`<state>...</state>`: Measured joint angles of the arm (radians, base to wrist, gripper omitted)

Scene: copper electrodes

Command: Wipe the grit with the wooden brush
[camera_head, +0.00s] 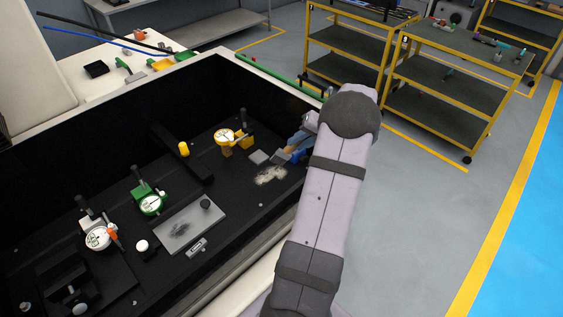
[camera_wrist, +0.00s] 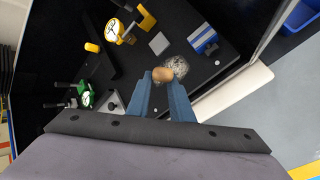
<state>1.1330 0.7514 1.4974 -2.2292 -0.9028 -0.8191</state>
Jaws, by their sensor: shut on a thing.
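The wooden brush (camera_wrist: 162,74) is between my gripper's (camera_wrist: 161,82) two blue-grey fingertips in the wrist view, with its round tan end showing. The gripper is shut on it. A pale, speckled patch of grit (camera_wrist: 178,66) lies on the black surface just beyond and right of the brush. Whether the bristles touch it is hidden. In the head view the grit (camera_head: 271,176) shows near the right end of the black bench, below and left of my gripper (camera_head: 290,150). The brush is hard to make out there.
A small grey square (camera_wrist: 158,43) and a blue block (camera_wrist: 203,40) flank the grit. A yellow dial gauge (camera_head: 225,136) stands behind it. A green gauge (camera_head: 150,203) and a grey plate (camera_head: 190,226) are further left. The black well has a pale raised rim (camera_head: 225,290).

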